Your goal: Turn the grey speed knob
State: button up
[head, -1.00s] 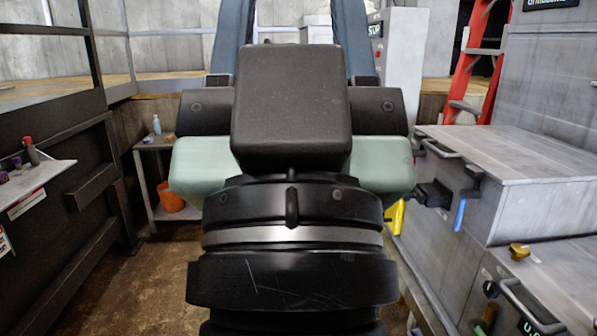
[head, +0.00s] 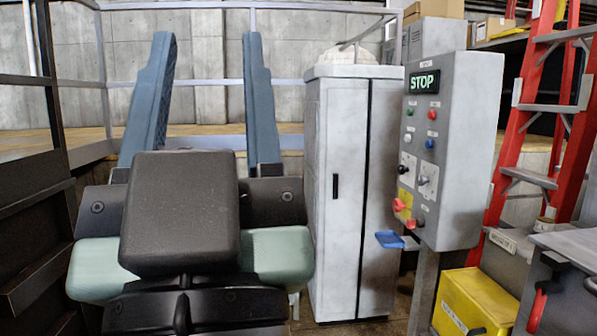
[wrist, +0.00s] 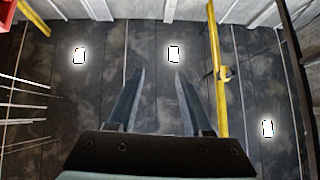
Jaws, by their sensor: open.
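A grey control panel (head: 450,150) stands on a post at the right of the head view. Its face has a lit STOP sign (head: 423,82), several coloured buttons and two selector-like knobs. The grey knob (head: 425,181) is the right one of that pair, beside a darker knob (head: 406,168). The labels are too small to read, so I cannot be sure which is the speed knob. My gripper (head: 207,45) points up, open and empty, well left of the panel and apart from it. Its fingers also show in the wrist view (wrist: 160,75), aimed at the ceiling.
A tall grey cabinet (head: 345,190) stands between my gripper and the panel. A yellow box (head: 475,302) and a red ladder (head: 535,130) are at the right. Railings line the left.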

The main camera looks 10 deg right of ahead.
aim_at(420, 180)
jog(key=i+j+z, duration=0.2)
jog(key=i+z, duration=0.25)
jog(key=i, duration=0.35)
jog(key=i+j+z, duration=0.5)
jog(key=i, duration=0.25)
jog(key=i+j+z, duration=0.45)
jog(key=i+j, duration=0.25)
jog(key=j, duration=0.1)
